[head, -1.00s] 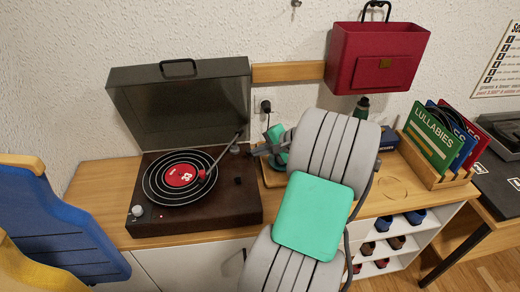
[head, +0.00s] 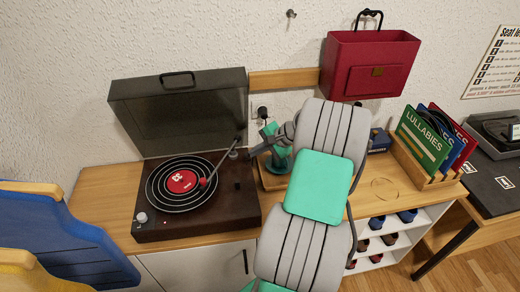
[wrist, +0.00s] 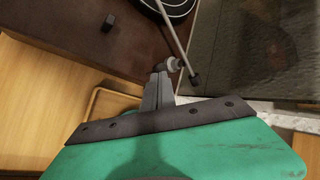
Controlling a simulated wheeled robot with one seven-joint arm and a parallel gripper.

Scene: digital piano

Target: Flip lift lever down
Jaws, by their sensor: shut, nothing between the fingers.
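The record player (head: 222,222) stands on the wooden cabinet with its lid up. Its tonearm (head: 213,172) reaches from the back right pivot over the black record (head: 160,198) with a red label. In the wrist view the tonearm (wrist: 176,32) runs down to a pale pivot and dark end beside my fingertips. My gripper (head: 251,154) is shut and empty at the player's back right corner, just right of the pivot. Its fingers (wrist: 158,76) look very close to the pivot; contact cannot be told. The lift lever cannot be clearly picked out there.
A small dark knob (head: 237,186) sits on the player's right side. The raised lid (head: 190,115) stands behind. A wooden tray (head: 272,180) lies under my gripper. A rack of records (head: 432,172) stands right, and a red bag (head: 368,65) hangs above.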

